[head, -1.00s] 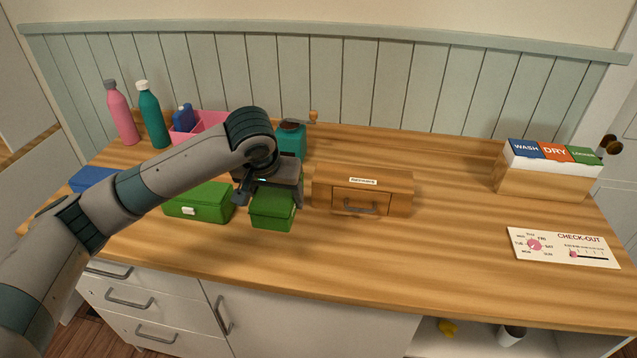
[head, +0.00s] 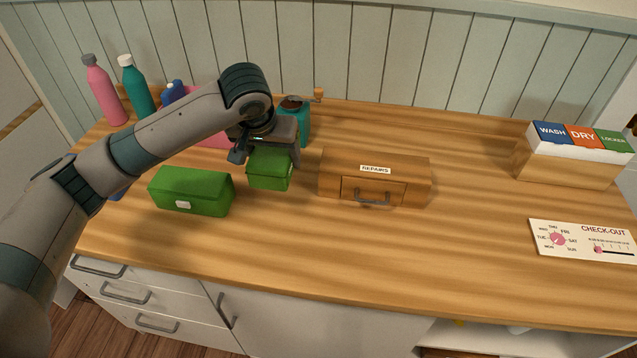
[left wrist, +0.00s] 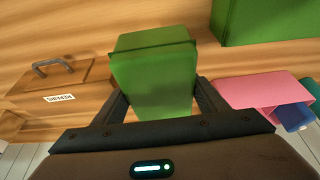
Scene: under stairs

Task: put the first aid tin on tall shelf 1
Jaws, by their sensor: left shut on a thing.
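My left gripper (head: 268,148) is shut on a small green tin (head: 270,170), gripping it from above. It appears held a little above the wooden counter. In the left wrist view the tin (left wrist: 153,75) sits between the two fingers. A longer green box (head: 192,192) with a white clasp stands on the counter to its left. No writing shows on either green thing, so I cannot tell by label which is the first aid tin. No tall shelf is identifiable. My right gripper is not in view.
A wooden repairs box (head: 375,178) stands close right of the tin. A teal grinder (head: 295,125), a pink bin (head: 215,140), a pink bottle (head: 105,95) and a teal bottle (head: 137,90) are behind. A wash-dry box (head: 567,160) and check-out board (head: 585,241) are right. The front counter is clear.

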